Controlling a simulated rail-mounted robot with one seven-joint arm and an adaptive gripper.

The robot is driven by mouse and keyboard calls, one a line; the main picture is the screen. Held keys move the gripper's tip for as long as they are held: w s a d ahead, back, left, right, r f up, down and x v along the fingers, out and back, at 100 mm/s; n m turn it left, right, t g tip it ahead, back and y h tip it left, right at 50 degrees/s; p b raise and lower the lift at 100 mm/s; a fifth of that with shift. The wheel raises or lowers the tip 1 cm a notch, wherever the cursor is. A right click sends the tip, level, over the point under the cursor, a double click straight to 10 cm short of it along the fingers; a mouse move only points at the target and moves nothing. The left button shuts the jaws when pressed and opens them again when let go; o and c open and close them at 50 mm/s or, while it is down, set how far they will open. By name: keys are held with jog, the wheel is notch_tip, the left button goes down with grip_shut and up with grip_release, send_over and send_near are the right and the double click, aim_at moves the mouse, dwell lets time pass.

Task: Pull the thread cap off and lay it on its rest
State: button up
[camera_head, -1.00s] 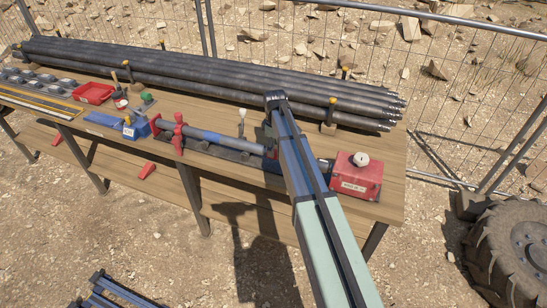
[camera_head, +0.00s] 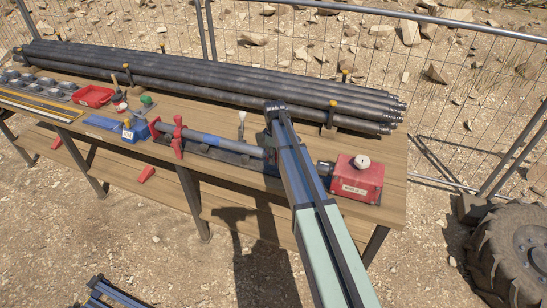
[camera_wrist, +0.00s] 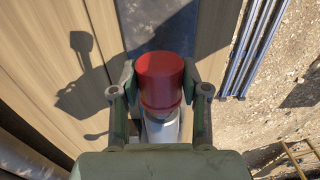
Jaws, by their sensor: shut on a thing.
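In the wrist view, a red thread cap (camera_wrist: 160,80) sits between the two fingertips of my gripper (camera_wrist: 159,82), which is shut on it. A pale grey cylinder (camera_wrist: 162,128) shows directly below the cap in the picture. I cannot tell whether the cap is still on a thread. In the head view, my arm hides the gripper and the cap. A grey and blue tool (camera_head: 222,144) lies level on the bench, passing through a red clamp (camera_head: 178,137); its right end meets my arm's outline. I cannot make out the cap's rest.
A red box (camera_head: 357,180) with a pale knob stands right of my arm, a short dark cylinder (camera_head: 325,168) beside it. A stack of long pipes (camera_head: 200,80) lies behind. A white-topped upright handle (camera_head: 241,124) stands behind the tool. The bench front (camera_head: 235,185) is clear.

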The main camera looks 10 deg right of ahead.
jog(key=shift+s+d, duration=0.1)
jog(key=shift+d, duration=0.05)
jog(key=shift+s+d, duration=0.55)
jog(key=shift+d, duration=0.35)
jog(key=shift+s+d, duration=0.55)
jog(key=shift+d, duration=0.35)
jog(key=shift+r, duration=0.15)
notch_tip(320, 180, up, 7)
jog(key=p, duration=0.4)
jog(key=shift+r, duration=0.1)
dwell(0.4)
